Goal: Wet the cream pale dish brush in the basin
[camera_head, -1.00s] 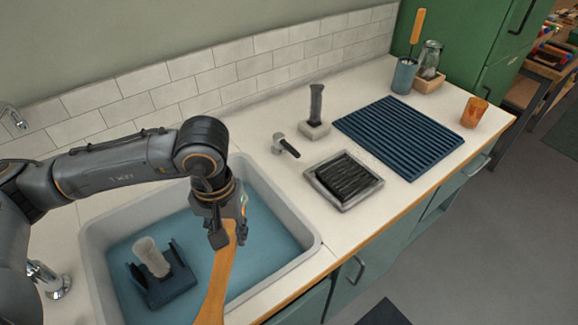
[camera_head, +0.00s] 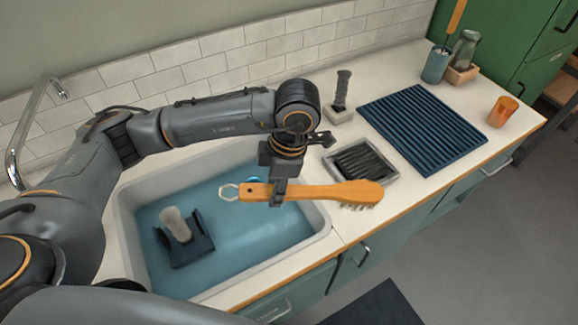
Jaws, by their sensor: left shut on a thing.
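My left gripper (camera_head: 278,192) is shut on the wooden handle of a dish brush (camera_head: 350,192). The brush lies roughly level, with a pale hanging ring at its left end and short cream bristles pointing down at its right end. The grey basin (camera_head: 128,232) holds blue water (camera_head: 240,245). The handle shows over the basin's right part, and the bristle head shows past its right rim, above the counter. The bristles are apart from the water. My right gripper is not in view.
A dark blue holder with a pale cylinder (camera_head: 178,225) stands in the basin. A grey tray (camera_head: 391,178), a dark-handled tool (camera_head: 342,95), a ribbed blue mat (camera_head: 425,130), a blue cup (camera_head: 436,66), a glass jar (camera_head: 466,50) and an orange cup (camera_head: 502,111) stand to the right. A tap (camera_head: 22,125) is left.

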